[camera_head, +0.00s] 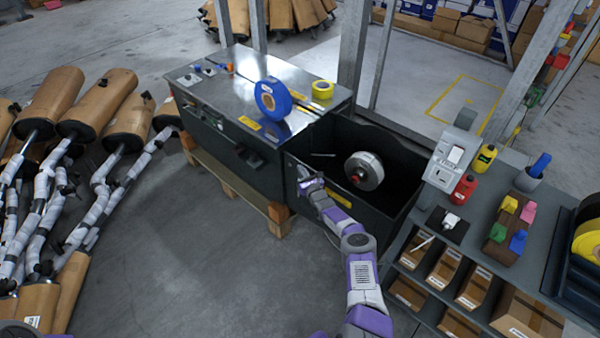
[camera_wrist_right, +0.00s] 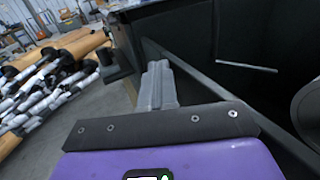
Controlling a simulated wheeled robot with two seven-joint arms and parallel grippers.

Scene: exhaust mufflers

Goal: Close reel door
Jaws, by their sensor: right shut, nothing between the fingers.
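The black strapping machine has an open reel compartment (camera_head: 405,165) on its right side, with a silver-grey reel (camera_head: 364,171) inside. A dark panel edge, which looks like the reel door (camera_head: 291,180), runs along the compartment's front left; my right arm hides part of it. My right gripper (camera_head: 305,184) is at this edge, shut and empty. In the right wrist view its closed fingertips (camera_wrist_right: 158,84) overlap the dark panel; I cannot tell whether they touch it. A thin light rod (camera_wrist_right: 246,66) shows inside. My left gripper is out of view.
A blue tape roll (camera_head: 272,99) and a yellow roll (camera_head: 322,89) stand on the machine top. A grey workbench (camera_head: 485,235) with bottles and boxes is close on the right. Wrapped mufflers (camera_head: 100,110) lie at left. Floor in front is clear.

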